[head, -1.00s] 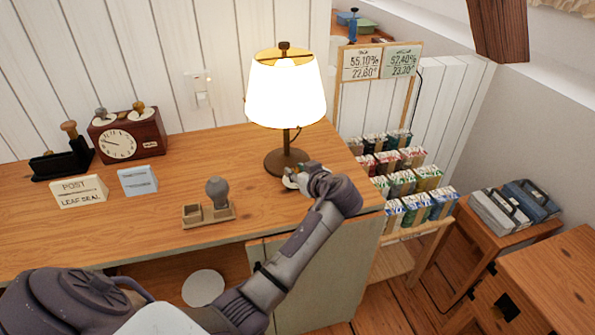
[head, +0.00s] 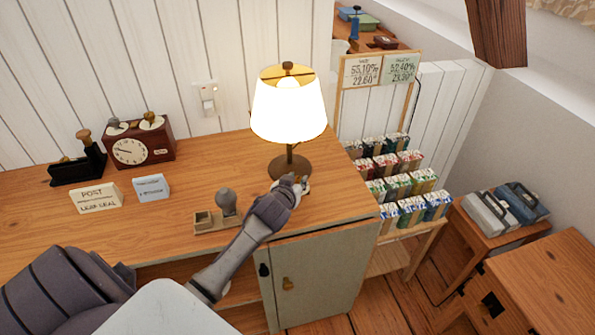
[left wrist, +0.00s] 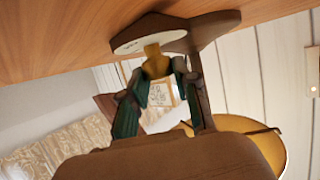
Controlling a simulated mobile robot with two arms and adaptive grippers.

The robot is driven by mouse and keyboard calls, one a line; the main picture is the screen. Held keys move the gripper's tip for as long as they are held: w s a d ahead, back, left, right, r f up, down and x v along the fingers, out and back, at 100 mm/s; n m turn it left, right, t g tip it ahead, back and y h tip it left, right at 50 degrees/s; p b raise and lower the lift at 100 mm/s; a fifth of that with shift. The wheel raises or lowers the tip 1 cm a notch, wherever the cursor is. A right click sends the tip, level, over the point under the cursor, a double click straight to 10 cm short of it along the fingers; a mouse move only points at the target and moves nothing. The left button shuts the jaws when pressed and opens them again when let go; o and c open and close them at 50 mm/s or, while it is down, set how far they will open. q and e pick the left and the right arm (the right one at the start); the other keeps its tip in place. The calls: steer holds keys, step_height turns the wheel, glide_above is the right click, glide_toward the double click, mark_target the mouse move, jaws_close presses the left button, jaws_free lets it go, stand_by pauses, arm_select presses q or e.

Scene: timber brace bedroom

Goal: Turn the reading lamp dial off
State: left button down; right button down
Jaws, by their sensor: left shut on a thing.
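The reading lamp (head: 288,108) stands on the wooden desk with its shade glowing white. Its round dark base (head: 290,167) rests near the desk's right part. My left gripper (head: 297,186) is at the front of that base, with its fingers partly hidden by my wrist. In the left wrist view the brass dial (left wrist: 156,62) sticks out from a pale face plate (left wrist: 150,41). The left gripper's fingers (left wrist: 158,72) are closed on the dial, one at each side. The dial's exact setting cannot be read. My right gripper is not in view.
A wooden holder with a grey-knobbed stamp (head: 226,202) stands close left of my forearm. Two small signs (head: 96,199) and a red-brown clock (head: 131,150) are further left. A rack of colourful cartons (head: 400,187) stands right of the desk.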

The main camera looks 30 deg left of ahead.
arm_select(q)
steer(key=shift+a+r+m+t+h+p, duration=0.1)
steer(key=shift+m+t+h+p, duration=0.05)
steer(key=shift+m+h+p, duration=0.4)
steer(key=shift+a+r+m+t+h+p, duration=0.15)
steer(key=shift+m+h+p, duration=0.15)
steer(key=shift+m+h, duration=0.3)
steer(key=shift+f+m+h+p, duration=0.15)
steer(key=shift+m+h+p, duration=0.25)
steer(key=shift+h, duration=0.35)
steer(key=c, duration=0.9)
jaws_free()
steer(key=shift+f, duration=0.1)
steer(key=shift+o, duration=0.2)
steer(key=shift+d, duration=0.1)
steer(key=shift+s, duration=0.15)
steer(key=v, duration=1.2)
